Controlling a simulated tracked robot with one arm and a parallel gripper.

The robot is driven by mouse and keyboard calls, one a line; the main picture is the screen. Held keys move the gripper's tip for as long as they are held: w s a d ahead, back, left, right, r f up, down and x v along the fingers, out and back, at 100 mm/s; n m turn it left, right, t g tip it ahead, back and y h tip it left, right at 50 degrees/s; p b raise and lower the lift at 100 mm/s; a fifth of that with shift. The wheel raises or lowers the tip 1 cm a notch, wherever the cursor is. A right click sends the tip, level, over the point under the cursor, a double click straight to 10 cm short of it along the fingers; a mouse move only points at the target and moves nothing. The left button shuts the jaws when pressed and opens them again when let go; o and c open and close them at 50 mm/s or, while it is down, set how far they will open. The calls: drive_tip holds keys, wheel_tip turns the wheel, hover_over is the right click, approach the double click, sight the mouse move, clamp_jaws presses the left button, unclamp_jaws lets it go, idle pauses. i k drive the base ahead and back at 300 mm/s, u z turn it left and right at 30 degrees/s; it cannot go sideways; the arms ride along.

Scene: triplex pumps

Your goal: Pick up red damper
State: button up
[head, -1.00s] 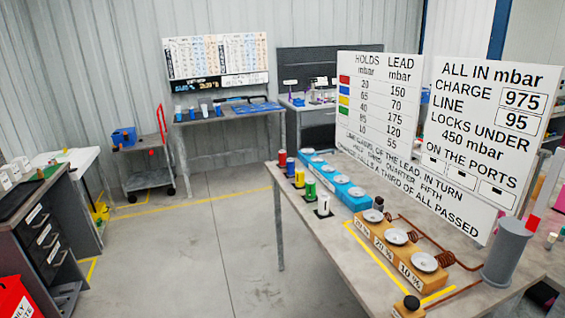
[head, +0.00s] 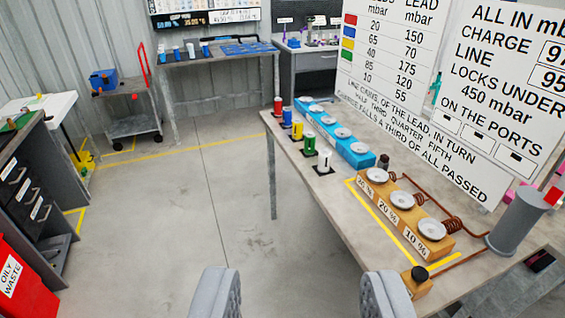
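The red damper (head: 278,106) is a small upright red cylinder at the far left end of the bench (head: 290,150). It heads a row with a blue damper (head: 287,116), a yellow one (head: 297,129), a green one (head: 310,144) and a white one (head: 325,159), each on a dark pad. My gripper (head: 296,295) shows at the bottom edge, its two grey fingers wide apart with nothing between them. It is well short of the red damper, with floor behind it in the picture.
A blue block (head: 355,151) with round discs stands beside the dampers. An orange block (head: 402,212) with discs and copper coils is nearer. A grey cylinder (head: 517,222) and white sign boards (head: 388,85) stand on the right. An oily waste bin (head: 22,275) is at left; the middle floor is clear.

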sight(278, 101)
drive_tip(key=u, duration=0.45)
drive_tip(key=i, duration=1.3)
drive_tip(key=u, duration=0.35)
drive_tip(key=i, duration=1.3)
drive_tip(key=z, duration=0.75)
drive_tip(key=i, duration=1.15)
drive_tip(key=z, duration=0.5)
